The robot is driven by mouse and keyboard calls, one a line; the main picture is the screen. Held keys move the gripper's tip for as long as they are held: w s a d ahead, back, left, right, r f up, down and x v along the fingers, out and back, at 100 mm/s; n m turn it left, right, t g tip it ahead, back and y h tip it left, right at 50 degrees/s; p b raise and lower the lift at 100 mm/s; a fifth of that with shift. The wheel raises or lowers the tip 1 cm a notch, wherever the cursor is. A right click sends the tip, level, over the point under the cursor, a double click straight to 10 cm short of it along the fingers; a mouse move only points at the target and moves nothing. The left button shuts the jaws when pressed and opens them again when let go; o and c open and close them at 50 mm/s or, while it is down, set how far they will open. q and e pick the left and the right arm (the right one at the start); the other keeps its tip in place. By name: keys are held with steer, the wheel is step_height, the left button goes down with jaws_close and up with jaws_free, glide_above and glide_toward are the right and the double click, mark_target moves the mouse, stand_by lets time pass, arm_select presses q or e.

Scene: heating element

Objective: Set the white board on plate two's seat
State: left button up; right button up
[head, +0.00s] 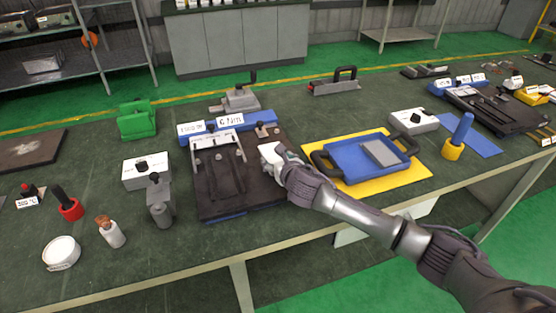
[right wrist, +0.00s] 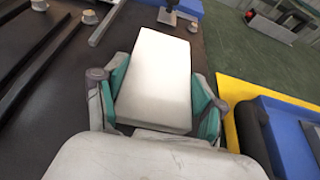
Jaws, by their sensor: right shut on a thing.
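My right gripper (head: 282,160) is shut on the white board (head: 270,152), over the right part of a dark plate (head: 212,205). In the right wrist view, the teal-padded fingers of the gripper (right wrist: 158,88) grip both sides of the board (right wrist: 158,70). The board looks flat; whether it touches the plate I cannot tell. The dark plate also shows in the right wrist view (right wrist: 75,105), with dark rails on its left half. Another dark plate (head: 500,115) stands at the far right. I cannot read which is plate two. My left gripper is not in view.
A blue tray (head: 345,158) with a grey block lies on a yellow mat (head: 415,178) right of the dark plate. A blue-and-yellow tool (head: 458,137) stands at right.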

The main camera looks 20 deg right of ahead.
steer(key=o, duration=1.1)
steer(key=shift+f, duration=0.15)
steer(key=shift+o, duration=0.2)
steer(key=v, duration=1.2)
steer(key=shift+r, duration=0.25)
